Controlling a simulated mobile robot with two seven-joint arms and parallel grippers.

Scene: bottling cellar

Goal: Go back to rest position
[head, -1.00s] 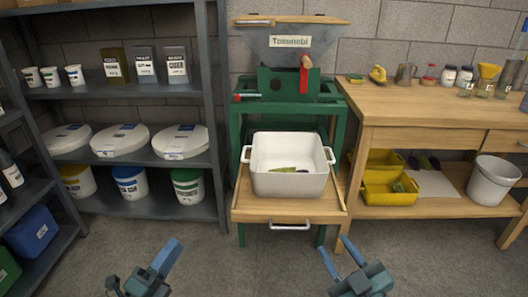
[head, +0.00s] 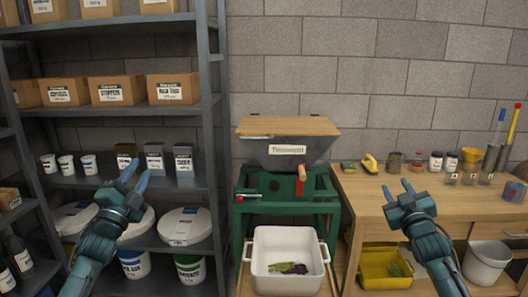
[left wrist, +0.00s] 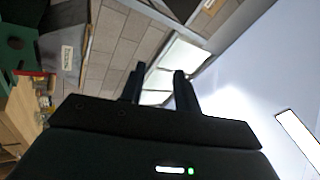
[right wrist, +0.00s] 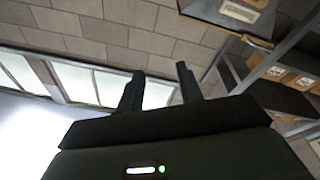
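My left gripper (head: 134,178) is raised in front of the left shelf, fingers pointing up. Its fingers stand apart with nothing between them, as the left wrist view (left wrist: 158,85) shows. My right gripper (head: 398,190) is raised in front of the wooden bench, fingers up. It is also open and empty in the right wrist view (right wrist: 158,90). Both grippers are clear of the shelf and bench as far as I can tell. A white tub (head: 258,270) stands below the green press (head: 290,208), with green and dark purple pieces inside.
The grey shelf (head: 209,130) on the left holds boxes, tins, cups, round white lids and buckets. The wooden bench (head: 350,200) on the right carries jars and small tools, with a yellow bin (head: 372,283) and a white bucket (head: 487,262) below. The wall ahead is bare.

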